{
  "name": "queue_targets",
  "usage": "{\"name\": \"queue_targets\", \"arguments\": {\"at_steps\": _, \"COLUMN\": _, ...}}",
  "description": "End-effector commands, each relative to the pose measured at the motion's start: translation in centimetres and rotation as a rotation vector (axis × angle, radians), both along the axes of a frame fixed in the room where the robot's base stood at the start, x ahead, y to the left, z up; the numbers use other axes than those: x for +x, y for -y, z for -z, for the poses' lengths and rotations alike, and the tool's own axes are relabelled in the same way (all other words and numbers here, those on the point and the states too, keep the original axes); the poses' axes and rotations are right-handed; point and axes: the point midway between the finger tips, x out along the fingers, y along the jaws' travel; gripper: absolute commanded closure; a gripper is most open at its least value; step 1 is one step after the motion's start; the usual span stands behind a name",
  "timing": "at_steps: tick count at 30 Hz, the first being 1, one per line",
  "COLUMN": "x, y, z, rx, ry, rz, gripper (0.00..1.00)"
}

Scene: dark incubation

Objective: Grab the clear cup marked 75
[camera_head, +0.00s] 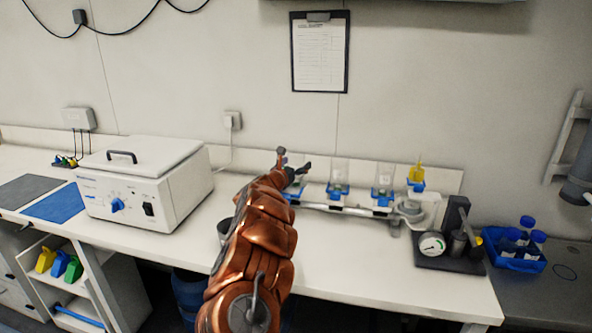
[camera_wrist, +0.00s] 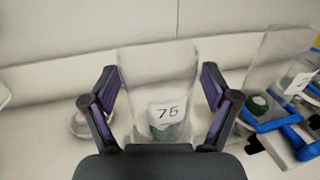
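The clear cup (camera_wrist: 158,78) stands upright in the middle of the wrist view. Its white label (camera_wrist: 167,112) reads 75 or 76; I cannot tell the last digit surely. Something greenish shows low in the cup. My gripper (camera_wrist: 161,70) is open, one finger on each side of the cup, with narrow gaps between fingers and wall. In the head view my gripper (camera_head: 294,168) is over the back of the bench, at the left end of a blue-clipped rack (camera_head: 345,208), and hides most of this cup.
Other clear cups (camera_head: 338,172) (camera_head: 384,178) stand to the right in the rack, one close by in the wrist view (camera_wrist: 275,75). A white lab box (camera_head: 145,180) stands left. A gauge stand (camera_head: 445,245) and blue bottle tray (camera_head: 515,258) are right.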

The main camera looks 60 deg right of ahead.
Motion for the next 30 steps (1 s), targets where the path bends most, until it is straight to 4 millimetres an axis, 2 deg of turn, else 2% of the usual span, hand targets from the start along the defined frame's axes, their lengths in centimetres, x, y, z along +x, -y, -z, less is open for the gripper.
{"name": "queue_targets", "arguments": {"at_steps": 2, "x": 0.0, "y": 0.0, "z": 0.0, "rx": 0.0, "ry": 0.0, "rz": 0.0, "gripper": 0.27}}
{"name": "queue_targets", "arguments": {"at_steps": 15, "x": 0.0, "y": 0.0, "z": 0.0, "rx": 0.0, "ry": 0.0, "rz": 0.0, "gripper": 0.71}}
{"name": "queue_targets", "arguments": {"at_steps": 23, "x": 0.0, "y": 0.0, "z": -0.1, "rx": 0.0, "ry": 0.0, "rz": 0.0, "gripper": 0.71}}
{"name": "queue_targets", "arguments": {"at_steps": 30, "x": 0.1, "y": -0.1, "z": -1.2, "rx": -0.001, "ry": 0.001, "rz": -0.001, "gripper": 0.71}}
